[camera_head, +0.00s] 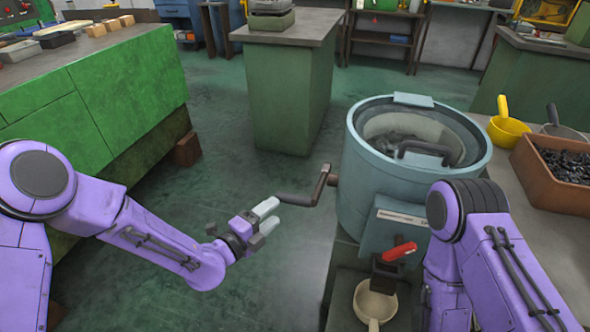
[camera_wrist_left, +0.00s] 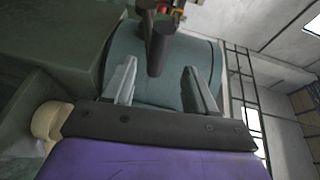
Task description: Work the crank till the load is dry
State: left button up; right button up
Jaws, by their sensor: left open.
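A blue-grey drum machine (camera_head: 375,185) with an open top stands right of centre. A dark load (camera_head: 395,140) shows partly inside it; I cannot tell how wet it is. The crank (camera_head: 320,185) sticks out of the drum's left side, its dark grip pointing left. My left gripper (camera_head: 268,217) is open and empty, just left of the crank grip and apart from it. In the left wrist view the open fingers (camera_wrist_left: 160,88) frame the dark crank (camera_wrist_left: 158,50), which appears ahead of them. My right arm crosses in front of the drum's right side; its gripper is hidden.
A red lever (camera_head: 400,251) sits low on the drum's front, above a beige pan (camera_head: 375,301). On the right bench are a yellow scoop (camera_head: 507,128) and a brown crate (camera_head: 550,185) of dark pieces. A green bench (camera_head: 95,95) stands left; floor between is clear.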

aim_at(296, 195)
pick_arm(q)
jog(key=x, duration=1)
jog(key=shift+d, duration=0.3)
